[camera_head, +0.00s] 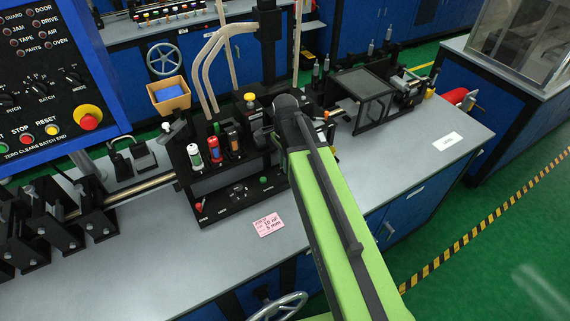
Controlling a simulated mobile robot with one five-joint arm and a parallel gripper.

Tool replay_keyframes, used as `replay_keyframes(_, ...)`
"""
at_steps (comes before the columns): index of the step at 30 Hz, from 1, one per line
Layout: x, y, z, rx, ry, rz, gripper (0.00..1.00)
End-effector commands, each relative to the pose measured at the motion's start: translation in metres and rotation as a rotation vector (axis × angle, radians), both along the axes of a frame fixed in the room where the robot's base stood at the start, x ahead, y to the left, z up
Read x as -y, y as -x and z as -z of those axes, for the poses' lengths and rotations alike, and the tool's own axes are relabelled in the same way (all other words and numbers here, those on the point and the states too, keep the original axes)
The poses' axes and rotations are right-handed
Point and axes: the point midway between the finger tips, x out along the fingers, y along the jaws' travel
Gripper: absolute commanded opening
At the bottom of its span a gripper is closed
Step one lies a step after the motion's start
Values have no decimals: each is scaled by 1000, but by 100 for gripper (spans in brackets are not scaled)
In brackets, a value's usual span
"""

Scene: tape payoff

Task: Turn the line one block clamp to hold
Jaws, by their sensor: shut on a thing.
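My green arm (340,220) reaches from the lower right up to a dark joint (289,104) over the bench machine. My gripper is hidden behind this arm and joint, so its jaws and anything between them do not show. The black block unit (215,190) stands on the bench just left of my arm.
A blue control panel (55,75) with a red stop button (88,121) stands at left. Black brackets (50,220) and a shaft lie below it. A pink note (268,225) lies on the grey bench.

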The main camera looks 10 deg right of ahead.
Motion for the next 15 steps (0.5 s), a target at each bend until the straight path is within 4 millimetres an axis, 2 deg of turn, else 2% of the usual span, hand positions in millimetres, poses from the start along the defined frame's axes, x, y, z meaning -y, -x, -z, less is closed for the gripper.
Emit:
replay_keyframes(8, 0, 0, 0, -1, -1, -20, 0)
replay_keyframes(15, 0, 1, 0, -3, -1, -130, 0)
